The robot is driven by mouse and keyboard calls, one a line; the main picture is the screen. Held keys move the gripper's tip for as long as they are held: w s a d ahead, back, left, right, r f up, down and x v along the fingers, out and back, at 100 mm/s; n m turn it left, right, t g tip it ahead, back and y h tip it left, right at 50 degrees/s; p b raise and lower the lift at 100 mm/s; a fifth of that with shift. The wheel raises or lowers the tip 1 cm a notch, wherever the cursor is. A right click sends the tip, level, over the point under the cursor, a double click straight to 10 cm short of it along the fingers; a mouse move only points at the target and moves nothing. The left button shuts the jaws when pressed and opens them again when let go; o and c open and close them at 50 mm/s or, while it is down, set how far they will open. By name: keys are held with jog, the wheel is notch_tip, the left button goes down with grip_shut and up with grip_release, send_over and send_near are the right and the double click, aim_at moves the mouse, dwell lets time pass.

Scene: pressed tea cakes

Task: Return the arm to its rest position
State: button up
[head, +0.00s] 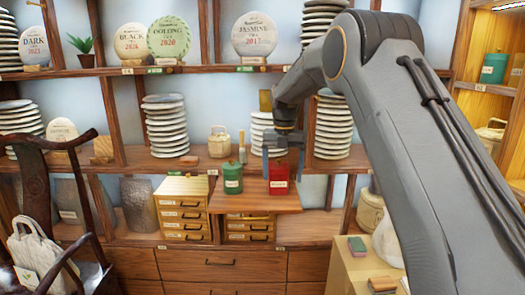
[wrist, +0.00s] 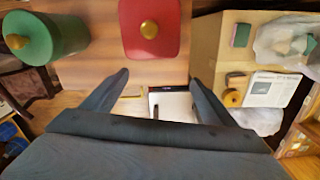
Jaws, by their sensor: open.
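My gripper (head: 284,160) hangs in front of the shelves in the head view, close by the red tea canister (head: 279,180). In the wrist view my gripper (wrist: 159,78) has its two fingers spread with nothing between them. The red canister, with a gold knob, stands beyond the fingertips in the wrist view (wrist: 162,42). My arm crosses the right half of the head view, bent down toward the shelf.
A green canister (head: 232,178) stands left of the red one on the wooden pull-out board (head: 256,204). Stacks of tea cakes (head: 166,125) and small drawers (head: 183,208) surround it. A side table (head: 347,270) stands at lower right, a chair (head: 35,160) at left.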

jog(key=s+d+f+m, duration=0.3)
jog(key=s+d+m, duration=0.1)
jog(key=s+m, duration=0.7)
jog(key=s+d+f+m, duration=0.3)
jog(key=s+d+m, duration=0.1)
jog(key=s+m, duration=0.7)
jog(key=s+d+f+m+t, duration=0.1)
jog(key=s+d+m, duration=0.3)
jog(key=s+m, duration=0.7)
jog(key=s+f, duration=0.1)
jog(key=s, duration=0.4)
jog(key=shift+d+f+m, duration=0.35)
jog(key=shift+f+m, duration=0.05)
